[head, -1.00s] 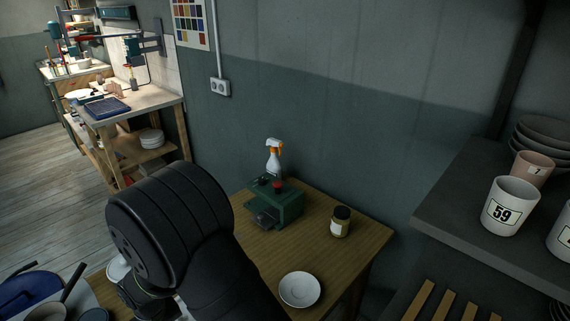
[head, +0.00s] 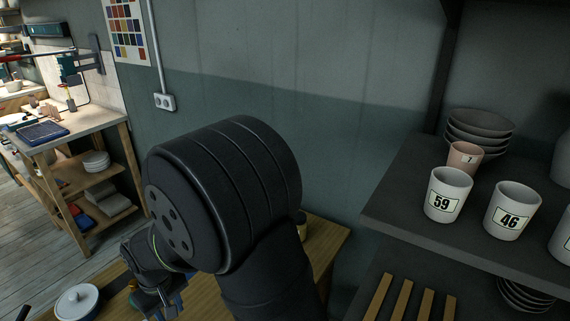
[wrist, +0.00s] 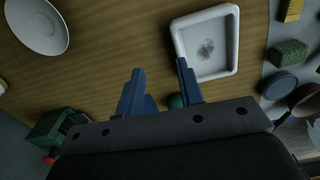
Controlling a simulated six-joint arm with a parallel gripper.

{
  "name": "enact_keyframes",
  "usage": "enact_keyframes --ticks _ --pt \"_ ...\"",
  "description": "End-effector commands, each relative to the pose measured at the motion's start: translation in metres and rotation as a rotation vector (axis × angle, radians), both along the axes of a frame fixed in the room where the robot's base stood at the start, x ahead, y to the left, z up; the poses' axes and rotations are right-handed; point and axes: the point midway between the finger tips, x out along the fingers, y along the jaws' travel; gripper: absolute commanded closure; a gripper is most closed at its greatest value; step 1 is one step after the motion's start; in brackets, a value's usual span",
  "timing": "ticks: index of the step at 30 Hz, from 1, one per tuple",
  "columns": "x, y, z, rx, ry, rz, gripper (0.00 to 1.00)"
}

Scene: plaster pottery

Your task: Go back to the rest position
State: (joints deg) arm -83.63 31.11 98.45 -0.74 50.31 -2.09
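My gripper (wrist: 160,66) shows in the wrist view with its two blue fingers apart and nothing between their tips. It is above the wooden table (wrist: 110,40). In the head view my gripper (head: 165,300) is at the lower left, small and partly hidden below my dark arm. My arm fills the middle of the head view and covers much of the table.
The wrist view shows a white tray (wrist: 222,42), a white dish (wrist: 38,22), a green machine (wrist: 47,130) and a green sponge (wrist: 289,53). In the head view, a lidded white pot (head: 77,300) is lower left. Numbered cups (head: 447,195) stand on the right shelf (head: 395,215).

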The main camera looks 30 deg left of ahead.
Motion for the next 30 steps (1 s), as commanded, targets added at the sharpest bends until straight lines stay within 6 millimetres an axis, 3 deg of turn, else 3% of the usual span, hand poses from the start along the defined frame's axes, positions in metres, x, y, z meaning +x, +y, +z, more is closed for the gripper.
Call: enact_keyframes --ticks 14,30 --pt "0.087 0.007 0.044 0.002 0.001 -0.189 0.66" --pt "0.181 -0.009 0.095 0.002 0.003 -0.388 0.66"
